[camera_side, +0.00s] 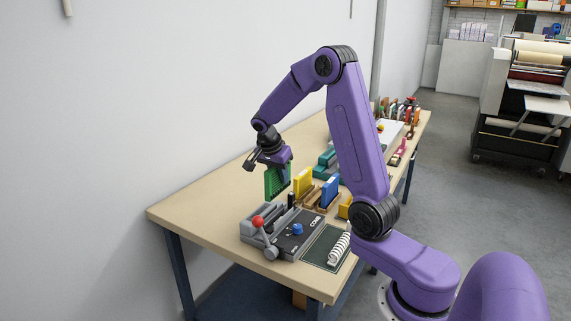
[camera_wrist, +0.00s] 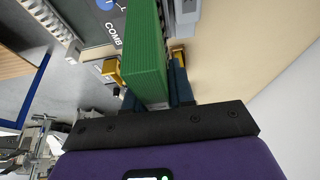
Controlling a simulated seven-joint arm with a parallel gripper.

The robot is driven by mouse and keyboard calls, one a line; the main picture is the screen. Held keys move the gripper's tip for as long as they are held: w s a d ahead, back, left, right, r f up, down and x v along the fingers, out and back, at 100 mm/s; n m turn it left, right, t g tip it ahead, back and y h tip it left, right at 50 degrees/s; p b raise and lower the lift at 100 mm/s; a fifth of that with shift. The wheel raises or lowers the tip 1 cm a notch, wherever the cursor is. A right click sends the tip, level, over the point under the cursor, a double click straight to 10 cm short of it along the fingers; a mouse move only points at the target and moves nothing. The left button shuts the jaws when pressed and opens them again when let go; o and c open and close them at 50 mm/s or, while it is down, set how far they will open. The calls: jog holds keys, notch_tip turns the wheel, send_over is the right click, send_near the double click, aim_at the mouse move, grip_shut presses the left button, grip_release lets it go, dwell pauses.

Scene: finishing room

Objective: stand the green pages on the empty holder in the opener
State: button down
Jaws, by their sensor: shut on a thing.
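My gripper (camera_side: 279,170) is shut on the green pages (camera_side: 273,186), a flat green block that hangs upright below it. In the wrist view the green pages (camera_wrist: 146,55) sit between the two fingers, with yellowish pads on either side. In the side view the pages appear above the back of the opener (camera_side: 300,247), a grey and black machine marked COMB. It has a red-balled lever (camera_side: 259,222) and a blue knob (camera_side: 297,229). I cannot clearly make out an empty holder; the pages partly cover the opener in the wrist view.
A white comb (camera_side: 340,246) lies on a dark mat (camera_side: 318,256) right of the opener. Yellow pages (camera_side: 304,181) and blue pages (camera_side: 330,190) stand behind it. Several teal and coloured items crowd the far table. The table's left part (camera_side: 190,211) is clear.

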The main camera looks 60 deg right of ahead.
aim_at(272, 180)
jog(key=shift+f, duration=4.55)
jog(key=shift+f, duration=0.55)
jog(key=c, duration=1.2)
grip_release()
jog(key=shift+c, duration=0.2)
jog(key=shift+v, duration=5.45)
